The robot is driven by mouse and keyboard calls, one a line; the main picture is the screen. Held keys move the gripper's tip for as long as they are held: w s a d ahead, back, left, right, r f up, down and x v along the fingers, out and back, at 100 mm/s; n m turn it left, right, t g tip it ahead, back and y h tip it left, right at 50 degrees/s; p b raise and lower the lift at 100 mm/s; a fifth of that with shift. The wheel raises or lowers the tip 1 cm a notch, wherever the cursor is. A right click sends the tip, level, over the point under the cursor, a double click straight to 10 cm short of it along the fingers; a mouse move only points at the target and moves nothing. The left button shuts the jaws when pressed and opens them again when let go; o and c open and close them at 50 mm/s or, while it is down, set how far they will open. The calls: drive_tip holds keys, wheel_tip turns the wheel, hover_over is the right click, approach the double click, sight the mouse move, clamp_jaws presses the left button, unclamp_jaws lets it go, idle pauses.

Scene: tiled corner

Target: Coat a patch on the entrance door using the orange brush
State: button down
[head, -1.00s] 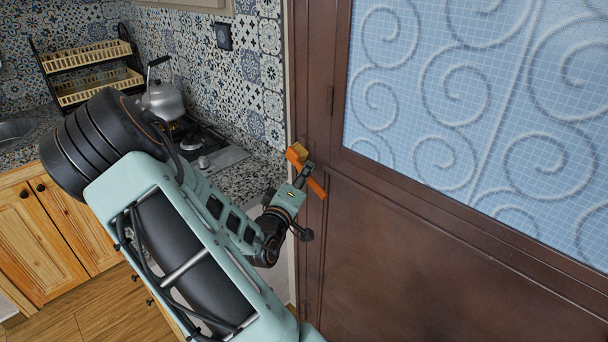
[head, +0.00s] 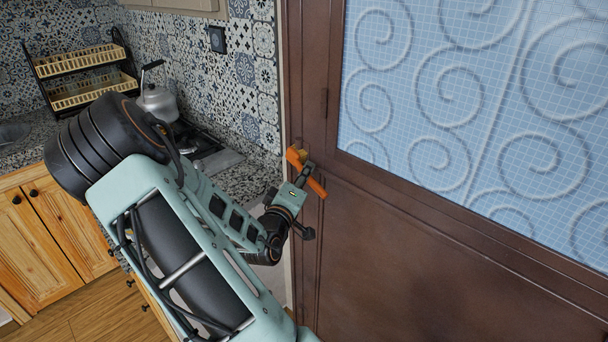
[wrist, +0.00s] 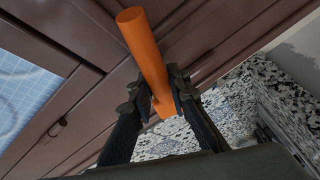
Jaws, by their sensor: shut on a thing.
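The orange brush (head: 296,156) is held by my gripper (head: 306,173) close in front of the brown entrance door (head: 400,239), near its left edge. In the wrist view, the brush handle (wrist: 145,50) is an orange cylinder that passes between the two fingers of my gripper (wrist: 160,92), which are shut on it. The door (wrist: 98,105) fills much of that view behind the brush. I cannot tell whether the brush touches the door. No coated patch can be made out on the door.
The door has a blue patterned glass panel (head: 470,110). To the left are a granite counter (head: 252,178), a stove with a kettle (head: 157,102), a two-tier rack (head: 90,92) and wooden cabinets (head: 70,235).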

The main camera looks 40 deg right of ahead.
drive_tip(key=shift+s, duration=2)
drive_tip(key=shift+w+r, duration=0.1)
drive_tip(key=shift+w, duration=1.9)
drive_tip(key=shift+r+p, duration=0.4)
drive_tip(key=shift+r, duration=0.1)
drive_tip(key=shift+s+d+f, duration=0.1)
drive_tip(key=shift+s+d, duration=0.05)
drive_tip(key=shift+s, duration=1.85)
drive_tip(key=shift+w+a, duration=0.2)
drive_tip(key=shift+w, duration=1.85)
drive_tip(key=shift+a, duration=0.15)
drive_tip(key=shift+s+a+p, duration=0.15)
drive_tip(key=shift+a+p, duration=0.15)
drive_tip(key=shift+a, duration=1.15)
drive_tip(key=shift+s+a+p, duration=0.15)
drive_tip(key=shift+a+p, duration=0.1)
drive_tip(key=shift+a, duration=1.15)
drive_tip(key=shift+a, duration=0.1)
